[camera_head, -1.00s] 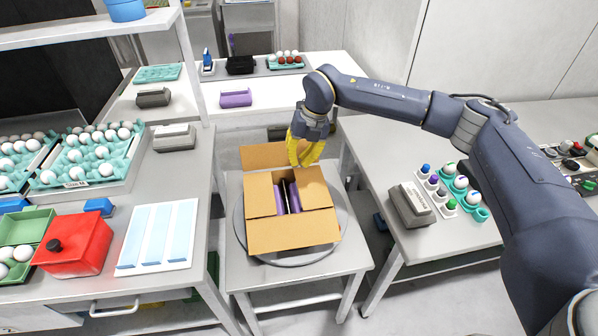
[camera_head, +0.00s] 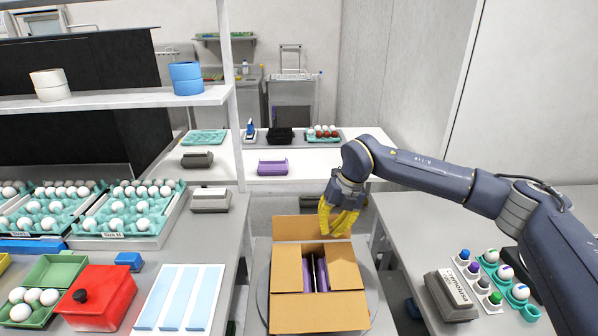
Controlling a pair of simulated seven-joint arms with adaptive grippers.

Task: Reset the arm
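My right gripper (camera_head: 339,218), with yellow fingers, hangs at the back right of the open cardboard box (camera_head: 320,310), beside its raised back flap. Its fingers point down and overlap each other in this view, so I cannot tell whether they are apart. I see nothing held in it. The box has its flaps folded out, and purple egg cartons (camera_head: 321,274) stand inside. It rests on a round grey turntable (camera_head: 263,290). My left gripper is not in view.
Teal egg trays (camera_head: 128,222), a red box (camera_head: 97,298) and a white panel with blue strips (camera_head: 180,297) fill the left table. A grey carton (camera_head: 451,296) and small coloured items lie at right. A purple carton (camera_head: 272,167) sits on the back table.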

